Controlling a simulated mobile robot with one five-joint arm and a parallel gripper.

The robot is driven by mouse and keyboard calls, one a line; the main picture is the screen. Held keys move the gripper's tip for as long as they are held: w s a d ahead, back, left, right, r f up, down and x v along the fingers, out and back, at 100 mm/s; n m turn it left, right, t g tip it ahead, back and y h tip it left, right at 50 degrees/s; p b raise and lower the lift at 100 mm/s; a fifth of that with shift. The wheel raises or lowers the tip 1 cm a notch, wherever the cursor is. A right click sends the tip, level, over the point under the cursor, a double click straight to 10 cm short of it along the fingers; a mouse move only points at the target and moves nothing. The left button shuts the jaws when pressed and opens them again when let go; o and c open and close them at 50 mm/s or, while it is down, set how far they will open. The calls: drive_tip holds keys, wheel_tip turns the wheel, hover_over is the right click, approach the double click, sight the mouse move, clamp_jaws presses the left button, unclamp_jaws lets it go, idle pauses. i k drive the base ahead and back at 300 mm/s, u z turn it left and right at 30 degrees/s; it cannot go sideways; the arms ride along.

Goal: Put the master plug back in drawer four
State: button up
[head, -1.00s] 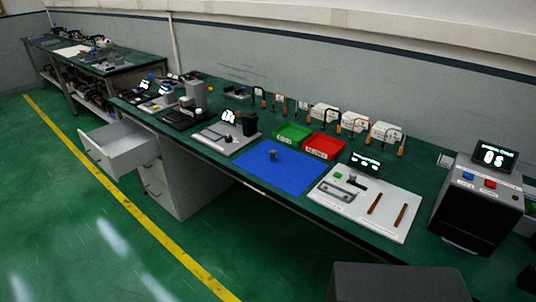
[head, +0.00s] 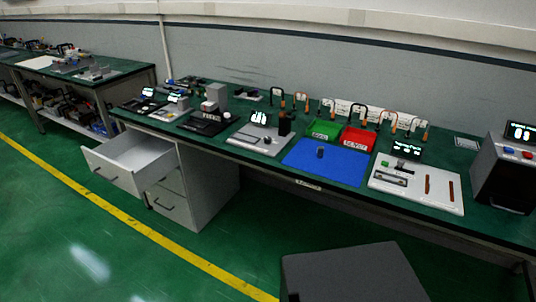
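A small dark grey cylinder, perhaps the master plug (head: 320,152), stands upright on the blue mat (head: 308,170) on the green bench. An open white drawer (head: 118,178) sticks out from the top of the cabinet under the bench's left part. Its inside looks empty from here. A closed drawer (head: 167,205) with a dark handle is below it. No drawer number can be read. My gripper is not in view.
Green and red trays (head: 357,138) stand behind the mat. A white board (head: 418,185) with brown rods lies to its right, and a dark box-shaped device (head: 505,175) stands at the far right. The green floor (head: 60,225) before the open drawer is clear.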

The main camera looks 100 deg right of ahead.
sight(135, 169)
drive_tip(key=i, duration=1.6)
drive_tip(key=z, duration=3.55)
drive_tip(key=i, duration=1.05)
drive_tip(key=z, duration=0.05)
